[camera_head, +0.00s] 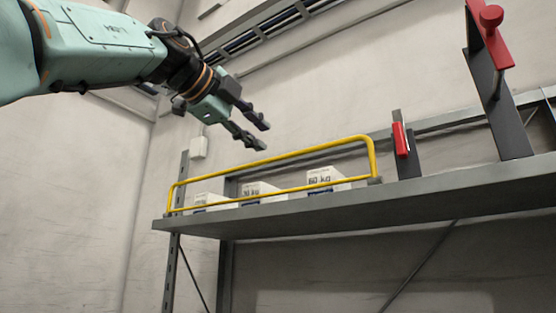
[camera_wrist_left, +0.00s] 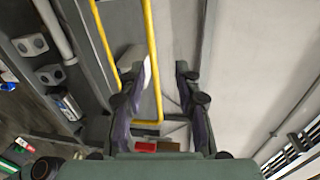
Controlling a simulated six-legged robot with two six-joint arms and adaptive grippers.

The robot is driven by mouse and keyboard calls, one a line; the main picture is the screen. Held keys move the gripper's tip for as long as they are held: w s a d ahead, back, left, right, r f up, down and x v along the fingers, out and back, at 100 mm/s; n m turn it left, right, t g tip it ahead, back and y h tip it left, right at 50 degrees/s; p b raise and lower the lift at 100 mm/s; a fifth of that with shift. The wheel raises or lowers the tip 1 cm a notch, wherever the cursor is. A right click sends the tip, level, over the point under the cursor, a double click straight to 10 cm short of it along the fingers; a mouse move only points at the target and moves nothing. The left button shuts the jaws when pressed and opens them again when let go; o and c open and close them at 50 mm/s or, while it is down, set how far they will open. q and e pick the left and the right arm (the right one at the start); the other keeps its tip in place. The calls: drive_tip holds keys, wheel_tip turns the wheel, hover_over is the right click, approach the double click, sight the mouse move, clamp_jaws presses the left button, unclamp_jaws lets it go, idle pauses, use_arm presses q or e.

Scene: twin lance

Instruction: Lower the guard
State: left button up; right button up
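The guard is a yellow tube frame (camera_head: 373,158) standing upright along the front edge of a grey shelf (camera_head: 300,216), in front of several white boxes. My left gripper (camera_head: 264,136) is open and empty, in the air above the guard's middle and apart from it in the head view. In the left wrist view the guard's yellow bars (camera_wrist_left: 153,45) run beyond the fingers, one bar passing through the gap between them in the picture. I cannot tell the exact distance. My right gripper is in neither view.
A white box marked 60 kg (camera_head: 322,177) sits behind the guard. Right of it stand a small post with a red handle (camera_head: 401,140) and a taller dark post (camera_head: 497,110) with a red arm and knob (camera_head: 491,17). The wall lies behind.

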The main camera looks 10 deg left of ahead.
sight(277, 157)
use_arm(q)
drive_tip(key=shift+n+y, duration=0.3)
drive_tip(key=shift+n, duration=0.2)
drive_tip(key=p+x, duration=0.4)
drive_tip(key=x, duration=0.1)
drive_tip(key=p+x, duration=0.2)
drive_tip(key=x, duration=0.1)
drive_tip(key=shift+w+a+f+p, duration=0.2)
drive_tip(key=shift+f+p, duration=0.15)
drive_tip(key=shift+p, duration=0.05)
drive_tip(key=shift+w+p, duration=0.1)
drive_tip(key=shift+p, duration=0.2)
drive_tip(key=shift+d+f+p, duration=0.1)
drive_tip(key=shift+d+p, duration=0.1)
drive_tip(key=shift+p, duration=0.65)
drive_tip(key=shift+w+a+f, duration=0.1)
drive_tip(key=shift+w+f, duration=0.2)
drive_tip(key=shift+w, duration=0.15)
drive_tip(key=shift+s+a+r, duration=0.1)
drive_tip(key=shift+s+r, duration=0.15)
drive_tip(key=shift+s, duration=0.3)
drive_tip(key=c, duration=0.4)
drive_tip(key=shift+s, duration=0.1)
drive_tip(key=shift+c, duration=0.9)
clamp_jaws()
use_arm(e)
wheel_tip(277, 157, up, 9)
